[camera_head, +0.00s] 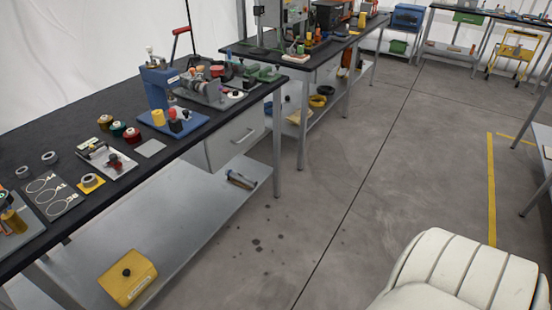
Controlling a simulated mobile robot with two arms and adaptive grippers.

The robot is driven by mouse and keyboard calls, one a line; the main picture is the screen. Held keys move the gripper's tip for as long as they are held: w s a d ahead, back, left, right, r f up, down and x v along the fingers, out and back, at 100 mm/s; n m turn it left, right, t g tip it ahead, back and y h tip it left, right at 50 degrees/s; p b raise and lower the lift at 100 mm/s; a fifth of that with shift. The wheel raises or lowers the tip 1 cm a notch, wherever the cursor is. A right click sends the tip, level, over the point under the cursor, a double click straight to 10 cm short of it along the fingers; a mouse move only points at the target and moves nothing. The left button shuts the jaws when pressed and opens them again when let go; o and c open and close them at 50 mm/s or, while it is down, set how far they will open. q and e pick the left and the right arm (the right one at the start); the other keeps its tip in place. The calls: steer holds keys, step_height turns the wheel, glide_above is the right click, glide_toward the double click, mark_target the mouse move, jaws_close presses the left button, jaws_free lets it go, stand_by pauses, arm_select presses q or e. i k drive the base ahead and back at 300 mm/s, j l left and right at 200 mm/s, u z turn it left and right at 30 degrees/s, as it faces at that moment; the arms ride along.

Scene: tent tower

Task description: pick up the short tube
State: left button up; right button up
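I cannot tell for sure which thing is the short tube. Short grey ring-like pieces lie on the black workbench (95,105) at the left: one ring (22,172) near its front left, another ring (50,157) behind it, and a third ring (88,180) on a small yellow plate. Neither of my grippers is in view.
A dark board with white loops (48,194) and a clamp fixture (105,158) lie on the bench. A yellow box (127,278) sits on the lower shelf (185,230). More benches stand behind. The grey floor (340,200) beside the bench is clear.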

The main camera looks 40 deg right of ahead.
mark_target(247, 181)
steer(key=z, duration=1.05)
steer(key=u, duration=0.3)
steer(key=i+l+u, duration=0.3)
steer(key=u, duration=0.15)
steer(key=i+l+u, duration=0.7)
steer(key=l+u, duration=0.15)
steer(key=l, duration=0.1)
